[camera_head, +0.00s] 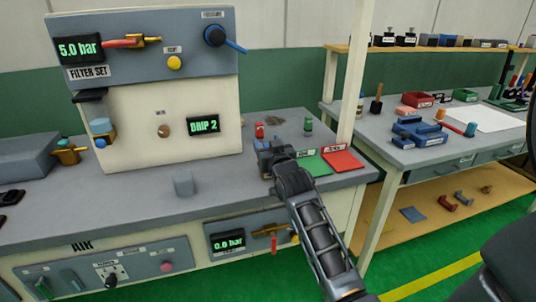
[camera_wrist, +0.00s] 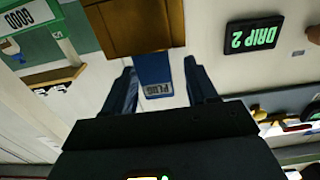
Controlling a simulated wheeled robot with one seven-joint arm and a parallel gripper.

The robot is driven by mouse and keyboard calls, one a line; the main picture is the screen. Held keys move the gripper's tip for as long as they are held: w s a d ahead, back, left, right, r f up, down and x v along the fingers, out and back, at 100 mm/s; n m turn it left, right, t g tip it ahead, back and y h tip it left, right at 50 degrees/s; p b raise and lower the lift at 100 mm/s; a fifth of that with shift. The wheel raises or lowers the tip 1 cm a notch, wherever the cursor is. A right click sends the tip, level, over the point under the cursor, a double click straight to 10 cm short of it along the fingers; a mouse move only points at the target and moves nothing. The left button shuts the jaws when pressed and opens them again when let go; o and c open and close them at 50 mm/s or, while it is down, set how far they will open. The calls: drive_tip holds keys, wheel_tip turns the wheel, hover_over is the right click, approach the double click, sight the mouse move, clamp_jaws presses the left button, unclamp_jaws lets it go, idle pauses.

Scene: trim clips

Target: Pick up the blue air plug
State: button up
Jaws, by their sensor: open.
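The blue air plug (camera_wrist: 153,72) shows in the wrist view as a blue block with a "PLUG" label, against a brown block. My gripper (camera_wrist: 163,78) is open, with one finger on each side of the plug. Gaps show between the plug and both fingers, so it does not look gripped. In the head view my gripper (camera_head: 270,156) is low over the grey bench, left of the green and red mats. A small bit of blue shows at its fingers there; the plug is mostly hidden by the gripper.
A red piece (camera_head: 259,130) and a green piece (camera_head: 308,125) stand behind my gripper. The green mat (camera_head: 313,165) and red mat (camera_head: 342,161) lie to its right. A grey cylinder (camera_head: 183,184) stands to the left. The "DRIP 2" cabinet (camera_head: 150,165) rises at the back left.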

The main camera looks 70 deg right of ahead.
drive_tip(key=shift+w+d, duration=0.35)
drive_tip(key=shift+d, duration=0.05)
clamp_jaws()
idle(0.4)
